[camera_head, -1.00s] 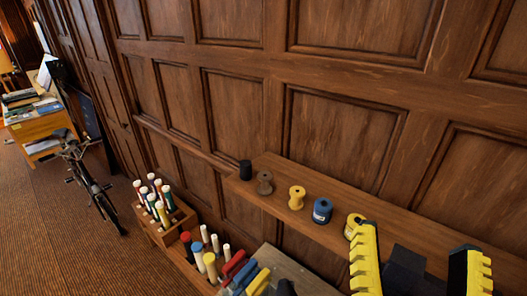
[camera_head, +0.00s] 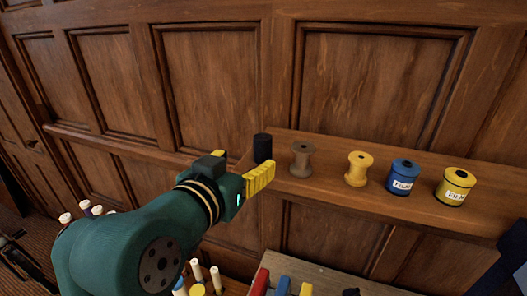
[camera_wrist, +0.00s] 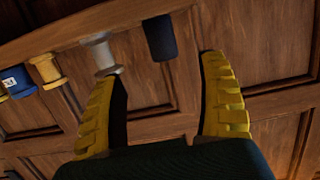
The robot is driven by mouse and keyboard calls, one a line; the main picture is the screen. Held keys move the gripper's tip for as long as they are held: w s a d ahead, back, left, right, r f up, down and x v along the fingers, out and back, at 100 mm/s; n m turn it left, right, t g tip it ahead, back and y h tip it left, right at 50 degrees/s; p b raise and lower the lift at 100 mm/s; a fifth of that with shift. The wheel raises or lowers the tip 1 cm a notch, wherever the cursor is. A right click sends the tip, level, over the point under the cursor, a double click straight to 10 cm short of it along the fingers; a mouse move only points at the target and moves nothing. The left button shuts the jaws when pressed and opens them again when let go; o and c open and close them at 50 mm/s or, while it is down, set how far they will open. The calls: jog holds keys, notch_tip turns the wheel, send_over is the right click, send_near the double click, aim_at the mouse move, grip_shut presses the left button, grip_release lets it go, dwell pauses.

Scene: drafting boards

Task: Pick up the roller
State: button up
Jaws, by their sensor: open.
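A small black cylinder (camera_head: 263,147) stands upright at the left end of the wooden shelf; it is the likeliest roller, though no label shows. To its right stand a grey-brown spool (camera_head: 301,158) and a yellow spool (camera_head: 358,168). My gripper (camera_head: 246,168) is open and empty, just in front and left of the black cylinder. In the wrist view, the black cylinder (camera_wrist: 160,38) appears beyond the space between my open yellow fingers (camera_wrist: 163,75), apart from both. The grey spool (camera_wrist: 99,52) appears beyond the left fingertip.
A blue labelled film can (camera_head: 402,177) and a yellow labelled film can (camera_head: 455,187) stand farther right on the shelf (camera_head: 340,202). The panelled wall (camera_head: 370,80) rises behind. Below are red and blue blocks (camera_head: 260,283) and several pale-topped sticks (camera_head: 197,272).

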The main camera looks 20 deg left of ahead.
aim_at(259, 146)
jog(key=w, duration=0.3)
jog(key=w+f, duration=0.1)
jog(key=w, duration=0.1)
jog(key=shift+a, duration=0.1)
jog(key=w+p, duration=0.1)
jog(key=w, duration=0.1)
jog(key=w+p, duration=0.1)
jog(key=w, duration=0.2)
jog(key=shift+a, duration=0.2)
jog(key=shift+w+f, duration=0.15)
jog(key=shift+w, duration=0.15)
jog(key=c, duration=1.3)
